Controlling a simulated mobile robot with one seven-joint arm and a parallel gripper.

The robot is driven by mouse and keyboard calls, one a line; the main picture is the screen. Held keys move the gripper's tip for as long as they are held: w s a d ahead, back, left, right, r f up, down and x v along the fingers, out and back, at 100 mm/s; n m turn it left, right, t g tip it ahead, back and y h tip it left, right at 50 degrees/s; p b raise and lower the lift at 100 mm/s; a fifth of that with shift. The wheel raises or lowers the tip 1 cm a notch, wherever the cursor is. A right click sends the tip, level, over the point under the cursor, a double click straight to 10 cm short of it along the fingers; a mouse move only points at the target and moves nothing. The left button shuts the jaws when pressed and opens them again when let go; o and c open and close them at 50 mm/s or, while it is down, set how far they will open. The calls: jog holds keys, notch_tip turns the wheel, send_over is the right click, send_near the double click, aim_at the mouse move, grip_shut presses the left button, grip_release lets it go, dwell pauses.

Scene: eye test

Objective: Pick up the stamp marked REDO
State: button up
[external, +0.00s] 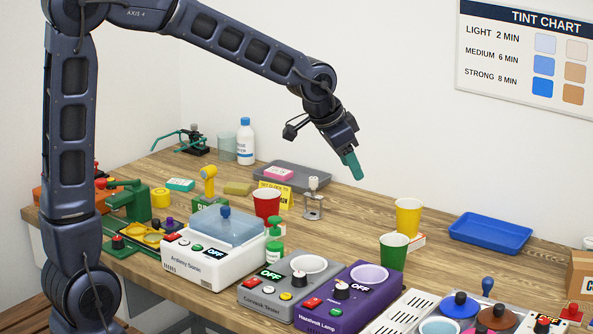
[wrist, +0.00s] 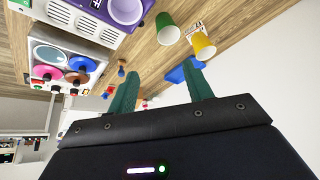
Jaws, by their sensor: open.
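My gripper (external: 352,167) hangs in the air above the back middle of the table, its teal fingers pointing down to the right. In the wrist view its fingers (wrist: 163,68) stand apart with nothing between them. I cannot read REDO on anything in either view. A blue-handled upright piece (external: 487,286) at the lower right of the external view may be a stamp. A red-topped piece (external: 571,311) stands near it, partly cut by the frame edge. Small knobbed pieces at the left, one red-topped (external: 117,242) and one purple-topped (external: 169,222), are too small to identify. My gripper is far from all of these.
A yellow cup (external: 408,218), a green cup (external: 393,251) and a red cup (external: 267,202) stand on the table (external: 350,218). A blue tray (external: 490,233) lies at the right. White (external: 205,268), grey (external: 262,297) and purple (external: 345,303) machines line the front.

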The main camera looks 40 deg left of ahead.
jog(key=w+d+f+m+h, duration=0.1)
jog(key=w+d+f, duration=0.2)
jog(key=d, duration=0.3)
jog(key=w+d+f+m, duration=0.1)
jog(key=w+d+f, duration=0.2)
jog(key=d, duration=0.2)
jog(key=m+g+h, duration=0.1)
jog(key=m+h, duration=0.1)
send_near(486, 278)
jog(key=x, duration=0.6)
jog(key=shift+w+r, duration=0.2)
jog(key=shift+w, duration=0.15)
jog(key=shift+s+x, duration=0.2)
jog(key=shift+x, duration=1.15)
jog(key=shift+s+x, duration=0.2)
jog(key=shift+x, duration=1.1)
jog(key=shift+f, duration=0.1)
jog(key=c, duration=1.1)
